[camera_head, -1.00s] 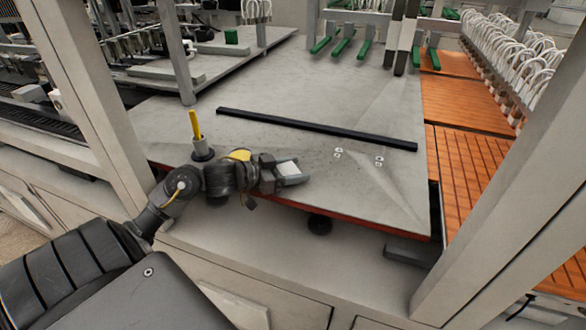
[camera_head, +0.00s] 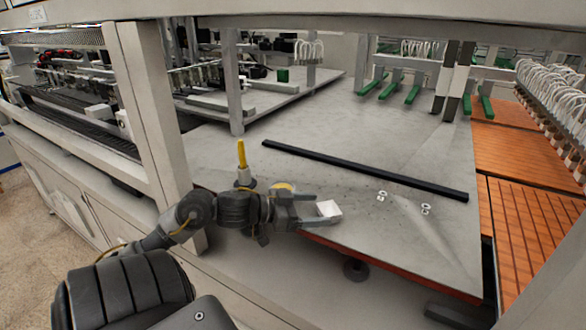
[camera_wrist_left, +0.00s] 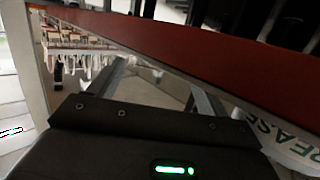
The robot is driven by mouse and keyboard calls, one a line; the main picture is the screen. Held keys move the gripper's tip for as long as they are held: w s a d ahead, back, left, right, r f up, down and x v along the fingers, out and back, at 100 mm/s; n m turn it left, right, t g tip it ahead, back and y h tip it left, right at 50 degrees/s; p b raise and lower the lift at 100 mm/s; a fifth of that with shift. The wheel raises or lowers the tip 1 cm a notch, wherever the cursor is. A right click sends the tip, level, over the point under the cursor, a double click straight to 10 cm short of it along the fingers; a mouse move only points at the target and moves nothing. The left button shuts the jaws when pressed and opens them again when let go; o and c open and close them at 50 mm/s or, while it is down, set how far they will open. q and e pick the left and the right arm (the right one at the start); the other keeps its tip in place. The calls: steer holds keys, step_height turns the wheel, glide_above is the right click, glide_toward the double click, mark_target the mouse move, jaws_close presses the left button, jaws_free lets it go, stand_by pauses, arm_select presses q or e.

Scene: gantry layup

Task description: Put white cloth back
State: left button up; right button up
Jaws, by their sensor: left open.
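The white cloth (camera_head: 329,208) shows as a small white folded block near the front edge of the grey table plate (camera_head: 400,235). My left gripper (camera_head: 318,207) reaches in from the left, low over this edge. Its fingers are open, with the cloth at their tips; I cannot tell whether they touch it. In the left wrist view the two spread fingers of my left gripper (camera_wrist_left: 158,85) show with a pale surface between them, and the cloth is not clear there. My right gripper is not in view.
A yellow-handled tool (camera_head: 241,155) stands upright in a holder just behind my left wrist. A long black bar (camera_head: 365,170) lies across the plate. Two small white fittings (camera_head: 382,196) lie to the right. A frame post (camera_head: 155,110) stands left of my arm.

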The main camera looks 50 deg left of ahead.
arm_select(q)
steer(key=shift+b+v, duration=0.45)
steer(key=shift+v, duration=2.5)
steer(key=shift+s, duration=0.1)
